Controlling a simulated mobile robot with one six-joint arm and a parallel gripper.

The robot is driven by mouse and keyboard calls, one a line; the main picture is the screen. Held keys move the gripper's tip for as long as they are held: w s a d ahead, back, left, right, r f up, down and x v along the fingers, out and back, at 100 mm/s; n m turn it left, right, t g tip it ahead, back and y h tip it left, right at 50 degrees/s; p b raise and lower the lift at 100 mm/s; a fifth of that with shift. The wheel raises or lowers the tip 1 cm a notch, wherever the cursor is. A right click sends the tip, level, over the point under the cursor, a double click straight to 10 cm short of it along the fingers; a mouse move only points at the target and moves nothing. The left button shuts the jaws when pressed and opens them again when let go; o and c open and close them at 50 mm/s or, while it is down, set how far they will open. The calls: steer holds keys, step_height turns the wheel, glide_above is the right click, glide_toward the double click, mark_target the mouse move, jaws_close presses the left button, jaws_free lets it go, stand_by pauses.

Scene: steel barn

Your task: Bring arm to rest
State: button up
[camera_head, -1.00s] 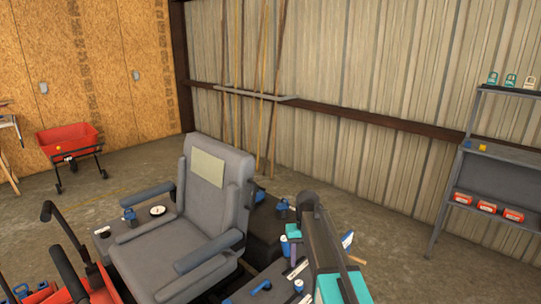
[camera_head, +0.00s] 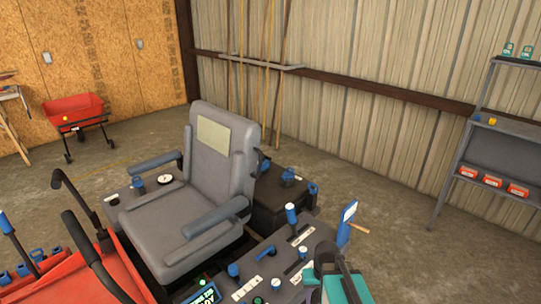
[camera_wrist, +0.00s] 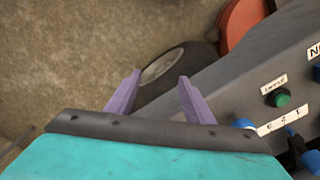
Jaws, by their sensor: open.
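My gripper (camera_wrist: 160,75) shows in the wrist view as two purple fingers, apart and with nothing between them. They are beside the grey side panel (camera_wrist: 225,92) of a machine, with a dark wheel (camera_wrist: 170,70) and the floor behind them. My teal and dark arm (camera_head: 338,286) shows at the bottom of the head view, low beside the machine's control console (camera_head: 275,262).
The machine has a grey seat (camera_head: 222,160), blue-topped levers and a red front (camera_head: 85,270) with dark handles. A metal shelf (camera_head: 500,125) stands at the right, a red cart (camera_head: 75,110) at the back left. Concrete floor (camera_head: 390,230) is open right of the machine.

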steer(key=s+f+g, duration=0.3)
steer(key=s+f, duration=0.6)
steer(key=s, duration=0.5)
steer(key=s+f+g, duration=0.2)
steer(key=s+f, duration=0.8)
steer(key=s, duration=0.3)
steer(key=shift+s+g, duration=0.35)
steer(key=shift+g, duration=0.05)
steer(key=shift+d, duration=0.15)
stand_by(1.1)
